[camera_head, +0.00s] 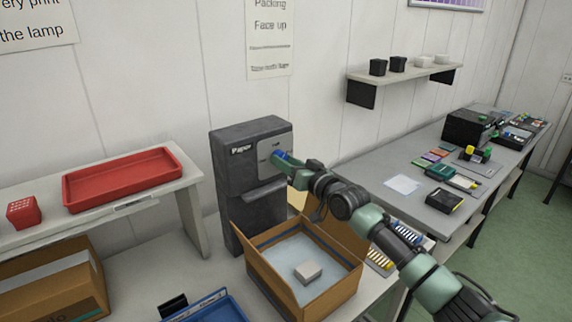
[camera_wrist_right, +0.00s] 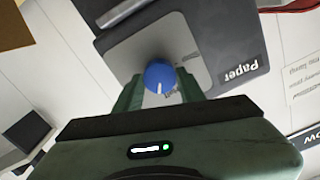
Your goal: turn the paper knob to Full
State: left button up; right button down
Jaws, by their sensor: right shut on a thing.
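The paper dispenser (camera_head: 232,185) is a dark grey upright box with a "Paper" label and a lighter grey front panel. It stands against the wall behind an open cardboard box. Its blue knob (camera_head: 281,155) sits on the panel and is partly hidden by my right gripper (camera_head: 284,160). In the right wrist view the round blue knob (camera_wrist_right: 160,76) lies between the green fingers, with a white pointer line on it. My right gripper is shut on the knob. My left gripper is not in view.
A red tray (camera_head: 122,180) and red cube (camera_head: 23,211) sit on the left shelf. A blue tray (camera_head: 214,307) is at the front. A long grey table (camera_head: 385,167) extends right.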

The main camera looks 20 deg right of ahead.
jog(key=m+p, duration=0.2)
jog(key=m, duration=0.9)
jog(key=shift+m, duration=0.4)
dwell(0.3)
jog(key=c, duration=0.9)
grip_release()
jog(key=shift+o, duration=0.2)
